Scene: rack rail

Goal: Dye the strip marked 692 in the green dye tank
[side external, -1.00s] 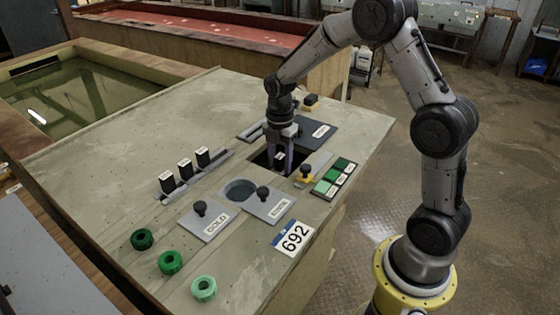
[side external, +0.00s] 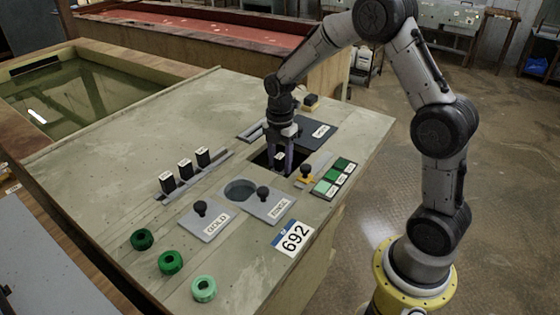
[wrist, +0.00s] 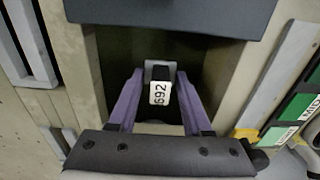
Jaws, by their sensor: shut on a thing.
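My gripper (side external: 281,160) is shut on the strip marked 692 (wrist: 160,92), which has a dark top and a white label. In the wrist view the purple fingers stand on either side of its top. The strip is at a dark rectangular tank opening (wrist: 125,50), with its lower part hidden; how deep it sits cannot be told. A panel of green swatches (side external: 334,180) lies beside this opening. The dye itself is too dark to make out. A card reading 692 (side external: 294,238) lies near the table's front edge.
A dark lid (side external: 312,132) lies behind the opening. Two grey knobbed lids (side external: 207,222) and a round hole (side external: 240,190) are in front. Three labelled strips stand in a rail (side external: 186,176) at left. A yellow piece with a black knob (side external: 305,172) is close to the gripper.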

